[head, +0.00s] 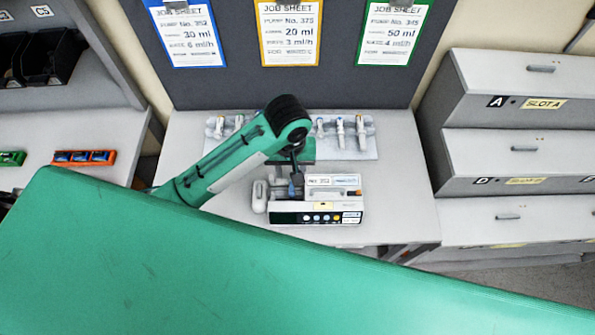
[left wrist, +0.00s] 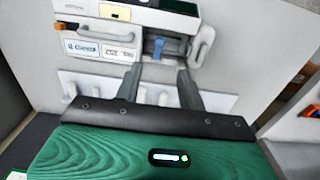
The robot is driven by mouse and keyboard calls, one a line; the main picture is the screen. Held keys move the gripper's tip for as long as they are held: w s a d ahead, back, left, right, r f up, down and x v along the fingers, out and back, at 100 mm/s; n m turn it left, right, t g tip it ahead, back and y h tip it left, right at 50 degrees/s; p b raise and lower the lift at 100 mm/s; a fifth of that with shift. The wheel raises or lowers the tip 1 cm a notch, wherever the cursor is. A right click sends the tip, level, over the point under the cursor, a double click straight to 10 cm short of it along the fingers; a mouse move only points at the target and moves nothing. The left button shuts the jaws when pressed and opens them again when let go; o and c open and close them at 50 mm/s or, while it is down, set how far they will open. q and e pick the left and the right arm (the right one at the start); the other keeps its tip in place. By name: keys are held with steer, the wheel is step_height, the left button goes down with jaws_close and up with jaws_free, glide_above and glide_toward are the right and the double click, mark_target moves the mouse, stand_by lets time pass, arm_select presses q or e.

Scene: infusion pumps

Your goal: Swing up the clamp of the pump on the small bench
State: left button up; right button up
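The white pump (head: 318,203) with a dark front panel and coloured buttons stands on the small bench (head: 390,215). In the left wrist view the pump (left wrist: 100,32) shows upside down at the top. A small blue part (left wrist: 154,47), which looks like its clamp, sits in a grey recess beside a white handle (left wrist: 203,42). My left gripper (head: 295,176) is over the back of the pump, pointing down. In the left wrist view its two dark fingers (left wrist: 158,72) are apart, with the blue part between and beyond them. I cannot tell whether they touch it. My right gripper is not in view.
A pale rack with several syringes (head: 340,134) lies behind the pump. Job sheets (head: 289,32) hang on the dark board behind. Grey drawers (head: 512,160) stand at the right. A side table (head: 30,170) at the left holds an orange tray (head: 84,157). The bench right of the pump is clear.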

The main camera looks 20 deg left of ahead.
arm_select(q)
steer(key=b, duration=0.1)
glide_above(292, 192)
step_height(292, 192, down, 6)
steer(key=shift+d+r, duration=0.1)
steer(key=shift+r, duration=0.15)
step_height(292, 192, down, 7)
steer(key=shift+r+p, duration=0.1)
steer(key=shift+p, duration=0.45)
steer(key=shift+f, duration=0.6)
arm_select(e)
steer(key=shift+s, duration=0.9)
arm_select(q)
steer(key=shift+c, duration=1.1)
jaws_close()
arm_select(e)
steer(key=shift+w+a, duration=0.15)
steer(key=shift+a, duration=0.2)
